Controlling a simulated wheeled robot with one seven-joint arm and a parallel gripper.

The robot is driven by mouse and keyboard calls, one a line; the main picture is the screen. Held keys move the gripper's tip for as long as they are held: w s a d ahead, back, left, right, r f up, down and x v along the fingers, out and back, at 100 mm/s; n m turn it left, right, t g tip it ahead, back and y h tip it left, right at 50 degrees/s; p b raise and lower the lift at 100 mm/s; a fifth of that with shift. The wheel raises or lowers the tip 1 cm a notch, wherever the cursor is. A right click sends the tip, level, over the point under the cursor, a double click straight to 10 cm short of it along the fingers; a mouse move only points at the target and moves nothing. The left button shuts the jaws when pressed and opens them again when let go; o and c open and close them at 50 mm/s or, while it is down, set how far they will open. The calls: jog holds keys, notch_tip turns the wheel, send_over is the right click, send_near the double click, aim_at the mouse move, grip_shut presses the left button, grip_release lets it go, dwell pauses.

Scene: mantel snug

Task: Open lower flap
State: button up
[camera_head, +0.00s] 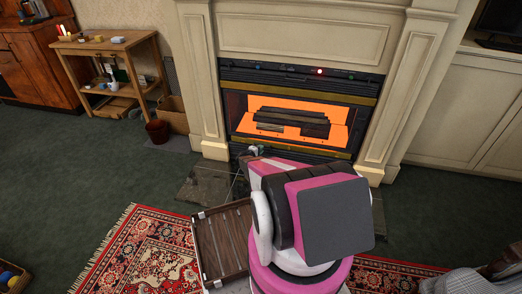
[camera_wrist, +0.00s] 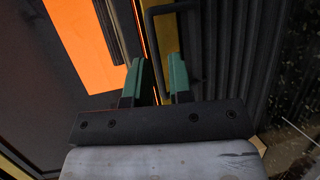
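The fireplace's lower flap is a dark ribbed panel (camera_wrist: 235,60) in the wrist view. In the head view only a dark strip (camera_head: 315,154) of it shows below the fire opening; my arm hides most of the rest. A dark bent bar handle (camera_wrist: 150,25) stands out in front of the flap and a gold strip. My gripper (camera_wrist: 157,72) has two green fingertips with a clear gap between them. The handle's long bar runs down into that gap; I cannot tell if either finger touches it. In the head view my gripper (camera_head: 252,150) is at the flap's left end.
The glowing orange firebox (camera_head: 290,115) is just above. A wooden side table (camera_head: 110,65) and a dark red pot (camera_head: 157,131) stand left of the fireplace. Green carpet there is clear.

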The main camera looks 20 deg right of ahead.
jog(key=shift+w+d, duration=0.25)
jog(key=shift+d, duration=0.15)
jog(key=shift+f, duration=0.1)
grip_shut()
dwell(0.5)
dwell(0.6)
grip_release()
jog(key=shift+a, duration=0.1)
jog(key=s+v, duration=0.1)
jog(key=v, duration=1.3)
jog(key=shift+s+d+f, duration=0.2)
jog(key=shift+d+f, duration=0.05)
jog(key=shift+f, duration=0.05)
